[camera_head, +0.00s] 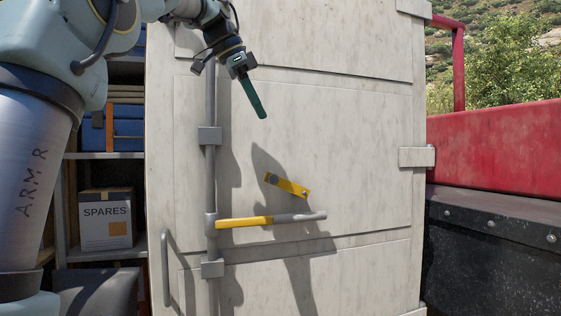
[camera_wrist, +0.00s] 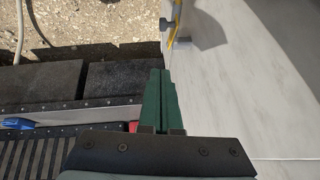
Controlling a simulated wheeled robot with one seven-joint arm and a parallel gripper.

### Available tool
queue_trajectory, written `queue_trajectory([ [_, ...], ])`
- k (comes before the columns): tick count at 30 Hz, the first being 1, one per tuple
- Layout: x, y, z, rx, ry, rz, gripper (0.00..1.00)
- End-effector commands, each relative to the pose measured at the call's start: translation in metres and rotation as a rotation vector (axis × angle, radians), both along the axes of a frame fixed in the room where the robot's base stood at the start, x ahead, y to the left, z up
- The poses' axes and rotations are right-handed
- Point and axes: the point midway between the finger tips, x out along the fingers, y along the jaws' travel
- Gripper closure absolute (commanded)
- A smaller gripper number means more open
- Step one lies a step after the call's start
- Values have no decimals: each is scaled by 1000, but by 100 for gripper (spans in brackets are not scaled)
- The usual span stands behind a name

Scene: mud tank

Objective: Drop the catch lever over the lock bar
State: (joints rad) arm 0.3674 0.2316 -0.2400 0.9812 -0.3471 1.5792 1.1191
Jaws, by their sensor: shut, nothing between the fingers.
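The catch lever (camera_head: 289,187) is a short yellow strip on the pale door, with a grey round boss at its left end. It slopes slightly down to the right and sits above the lock bar with a gap between them. The lock bar (camera_head: 298,217) lies nearly level, with a yellow sleeve at its left and bare grey metal at its right. My gripper (camera_head: 263,114) has its green fingers together, empty, above and left of the lever and apart from it. The wrist view shows the shut fingers (camera_wrist: 161,73); a yellow and grey part there is cut off at the top.
Shelves with a SPARES box (camera_head: 106,219) stand left. A red tank wall (camera_head: 495,150) is at right. The door face around my fingers is clear.

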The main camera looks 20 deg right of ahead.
Motion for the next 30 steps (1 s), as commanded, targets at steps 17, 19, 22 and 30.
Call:
queue_trajectory([
  [17,1,-14,-24,3,2,-1,100],
  [19,2,-20,-36,3,3,-2,100],
  [22,3,-31,-54,4,3,-1,100],
  [30,8,-47,-98,3,2,4,100],
])
